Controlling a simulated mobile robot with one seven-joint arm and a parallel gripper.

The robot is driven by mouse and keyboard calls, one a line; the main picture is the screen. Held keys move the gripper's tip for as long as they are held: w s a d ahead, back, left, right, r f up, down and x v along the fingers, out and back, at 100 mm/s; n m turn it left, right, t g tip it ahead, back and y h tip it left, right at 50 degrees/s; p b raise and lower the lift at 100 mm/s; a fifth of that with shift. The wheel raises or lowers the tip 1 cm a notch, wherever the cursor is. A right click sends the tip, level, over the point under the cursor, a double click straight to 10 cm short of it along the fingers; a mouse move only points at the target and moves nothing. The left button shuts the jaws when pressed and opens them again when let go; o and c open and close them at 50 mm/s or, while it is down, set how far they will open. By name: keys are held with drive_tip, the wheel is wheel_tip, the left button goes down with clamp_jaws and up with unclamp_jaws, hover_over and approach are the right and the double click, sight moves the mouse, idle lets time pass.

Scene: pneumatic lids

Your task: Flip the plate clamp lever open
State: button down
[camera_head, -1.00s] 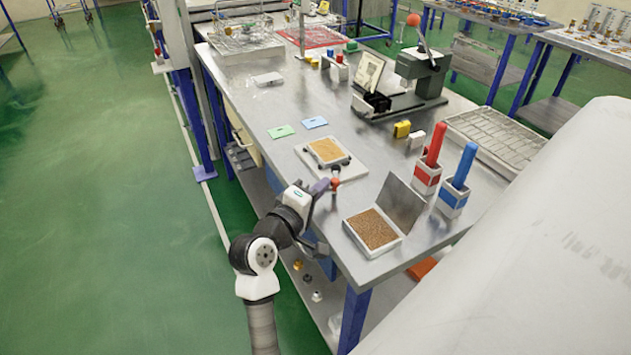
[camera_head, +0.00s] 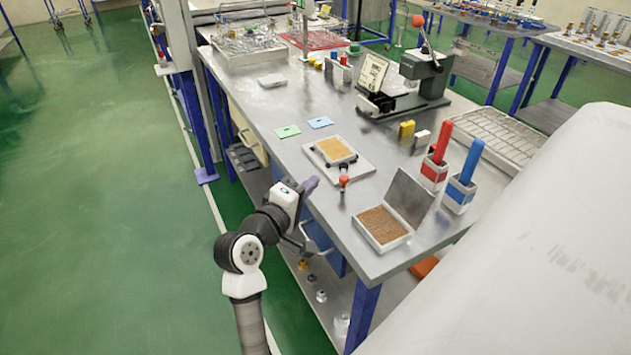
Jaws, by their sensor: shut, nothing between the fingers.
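The plate clamp (camera_head: 360,167) is a pale square base on the near part of the metal bench, with a tan plate (camera_head: 336,149) held in a light frame on it. Its lever has a red knob (camera_head: 344,181) and stands at the clamp's near edge, pointing toward the bench front. My gripper (camera_head: 312,183) is at the left edge of the bench, to the left of the red knob and apart from it. Its fingers are shut and empty. The fingertips are small in this view.
An open box with brown filling (camera_head: 383,226) and a raised lid (camera_head: 409,199) stands to the right. Red (camera_head: 438,160) and blue (camera_head: 463,180) handled holders stand beyond it. Green (camera_head: 287,132) and blue (camera_head: 320,122) cards lie behind the clamp. The bench left of the clamp is clear.

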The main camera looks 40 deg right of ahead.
drive_tip(key=s+a+b, duration=0.2)
drive_tip(key=s+a, duration=0.3)
drive_tip(key=a, duration=0.1)
drive_tip(key=shift+s+a, duration=0.35)
drive_tip(key=shift+s, duration=0.05)
drive_tip(key=shift+r, duration=0.15)
